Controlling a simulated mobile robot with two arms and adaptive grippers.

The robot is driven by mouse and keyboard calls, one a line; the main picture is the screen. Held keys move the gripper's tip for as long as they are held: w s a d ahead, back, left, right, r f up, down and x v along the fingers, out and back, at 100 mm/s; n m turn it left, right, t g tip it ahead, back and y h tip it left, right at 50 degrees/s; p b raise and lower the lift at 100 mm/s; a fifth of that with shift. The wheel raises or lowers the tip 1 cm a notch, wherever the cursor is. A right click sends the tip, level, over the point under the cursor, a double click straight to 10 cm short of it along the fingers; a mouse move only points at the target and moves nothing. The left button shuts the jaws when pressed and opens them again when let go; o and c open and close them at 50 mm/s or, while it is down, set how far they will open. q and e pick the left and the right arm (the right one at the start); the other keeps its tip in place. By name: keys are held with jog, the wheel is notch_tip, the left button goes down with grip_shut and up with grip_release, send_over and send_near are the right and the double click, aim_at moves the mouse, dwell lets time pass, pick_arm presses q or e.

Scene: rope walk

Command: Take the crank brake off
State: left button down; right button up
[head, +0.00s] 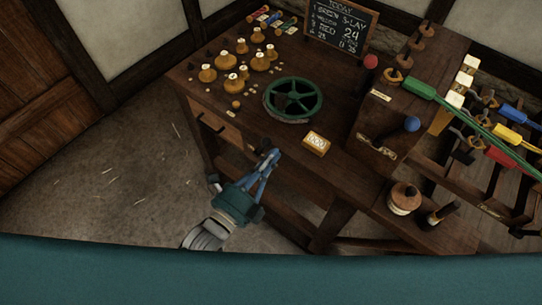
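A dark wooden machine box (385,120) stands on the right part of the bench. A lever with a blue ball knob (412,124) sticks out of its front, and a red ball knob (370,62) rises at its upper left. I cannot tell which of these is the crank brake; the label plates are too small to read. My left gripper (268,157) is at the bench's front edge, left of the box and apart from both knobs. Its fingers look close together, but I cannot tell if they are shut. Nothing shows held. My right gripper is out of view.
A green spoked wheel (293,99) and a small yellow block (316,142) lie on the bench (345,170) near my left gripper. Several yellow weights (260,62) stand behind. Green, blue, yellow and red strands (500,157) run off right. A chalkboard (342,27) stands at the back.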

pick_arm(q)
jog(key=shift+r, duration=0.1)
jog(key=shift+w+a+r+n+p, duration=0.2)
jog(key=shift+a+n+p, duration=0.05)
jog(key=shift+n+p, duration=0.15)
jog(key=shift+w+a+r+n, duration=0.1)
jog(key=shift+a+r+n, duration=0.1)
jog(key=shift+n, duration=0.1)
jog(key=w+a+r+n+p, duration=0.1)
jog(key=w+a+n+p, duration=0.3)
jog(key=a+n, duration=0.2)
jog(key=shift+w+r+g, duration=0.25)
jog(key=shift+r+g, duration=0.05)
jog(key=shift+r, duration=0.1)
dwell(0.4)
dwell(0.4)
